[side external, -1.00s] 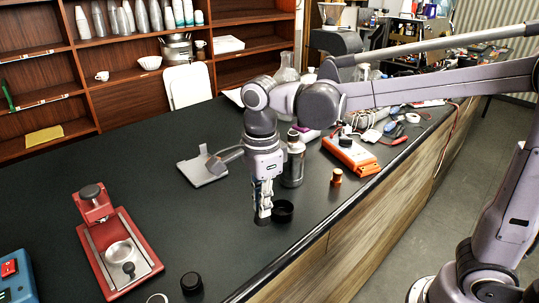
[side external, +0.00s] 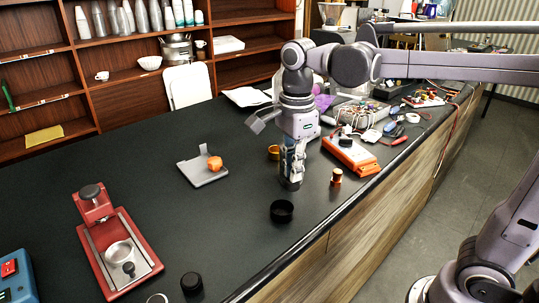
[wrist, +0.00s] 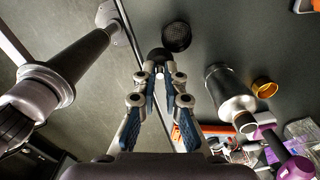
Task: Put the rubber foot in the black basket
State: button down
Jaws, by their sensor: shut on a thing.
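My gripper (side external: 291,180) hangs pointing down over the counter, behind and slightly right of the black basket. In the wrist view, its fingertips (wrist: 159,66) are shut on a small dark rounded piece (wrist: 158,54), which looks like the rubber foot. The fingers hide part of it. The black basket (side external: 282,212) is a small round cup standing on the dark counter near its front edge. In the wrist view, the basket (wrist: 176,37) shows a mesh-like face just beyond the fingertips, apart from the held piece. I cannot see anything in it.
A metal bottle (wrist: 228,92) and a gold ring (wrist: 264,88) stand close to my gripper. A copper cylinder (side external: 336,177) and an orange power strip (side external: 351,154) are to the right. A grey scale (side external: 196,174) bears an orange piece (side external: 215,163).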

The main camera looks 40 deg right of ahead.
jog(key=w, duration=0.2)
jog(key=m, duration=0.1)
send_over(282, 212)
jog(key=shift+s+a+f, duration=0.1)
jog(key=shift+f, duration=1.6)
jog(key=shift+s+a+f, duration=0.1)
jog(key=shift+a+f, duration=0.05)
jog(key=shift+f, duration=1.55)
jog(key=shift+s+a+f, duration=0.1)
jog(key=shift+f, duration=1.6)
jog(key=c, duration=1.4)
grip_release()
jog(key=shift+o, duration=0.2)
